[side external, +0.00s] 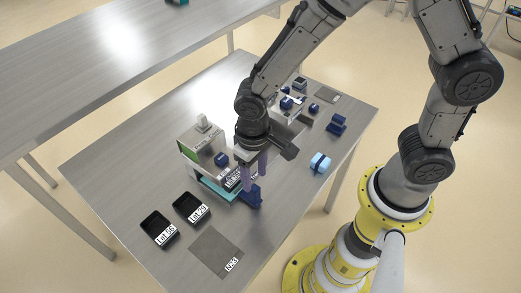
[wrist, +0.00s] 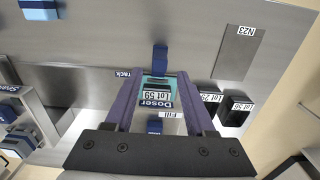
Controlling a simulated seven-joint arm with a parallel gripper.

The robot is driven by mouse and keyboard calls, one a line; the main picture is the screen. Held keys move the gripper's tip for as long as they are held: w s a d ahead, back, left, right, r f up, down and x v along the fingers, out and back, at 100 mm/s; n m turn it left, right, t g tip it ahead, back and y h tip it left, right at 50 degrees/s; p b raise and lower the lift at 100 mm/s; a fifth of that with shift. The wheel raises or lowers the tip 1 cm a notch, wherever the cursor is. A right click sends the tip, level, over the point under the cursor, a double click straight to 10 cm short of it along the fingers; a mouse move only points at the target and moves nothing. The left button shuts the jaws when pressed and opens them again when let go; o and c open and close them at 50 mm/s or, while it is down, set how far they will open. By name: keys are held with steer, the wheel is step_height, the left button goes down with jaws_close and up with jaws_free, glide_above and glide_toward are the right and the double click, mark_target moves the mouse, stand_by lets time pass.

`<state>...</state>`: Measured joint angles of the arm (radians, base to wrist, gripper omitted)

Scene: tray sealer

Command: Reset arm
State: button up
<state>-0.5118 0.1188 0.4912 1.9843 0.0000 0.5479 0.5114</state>
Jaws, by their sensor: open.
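My gripper (side external: 254,178) is over the teal doser (side external: 217,190) on the steel table, its purple fingers pointing down. In the wrist view, the fingers of my gripper (wrist: 158,80) are apart, one on either side of a labelled tray at the doser (wrist: 159,103). The tray's label (wrist: 156,95) reads as a lot number, perhaps 59 or 69. I cannot tell whether the fingers touch the tray. A blue handle-like part (side external: 250,196) stands at the doser's near right. In the side view my fingers and wrist hide part of the tray.
Two black trays, Lot 56 (side external: 158,228) and Lot 29 (side external: 191,207), sit at front left beside a grey pad marked N23 (side external: 216,252). A light-blue block (side external: 319,163) and a dark-blue fixture (side external: 337,124) stand to the right. The table's left part is clear.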

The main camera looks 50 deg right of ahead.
steer(key=shift+r, duration=0.1)
steer(key=w+d+r+m+t+y, duration=0.15)
steer(key=d+r, duration=0.25)
steer(key=r, duration=0.4)
steer(key=w+d+r+m+t+h, duration=0.1)
steer(key=d+r+t, duration=0.2)
steer(key=d+r, duration=0.3)
steer(key=s+d+r+t, duration=0.2)
steer(key=s+d+r, duration=0.3)
steer(key=s+r, duration=0.3)
steer(key=s+d+f+n, duration=0.1)
steer(key=s+n, duration=0.1)
steer(key=s, duration=0.4)
steer(key=shift+s+f+g, duration=0.25)
steer(key=shift+s+g, duration=0.1)
steer(key=shift+g, duration=0.1)
steer(key=shift+n, duration=0.25)
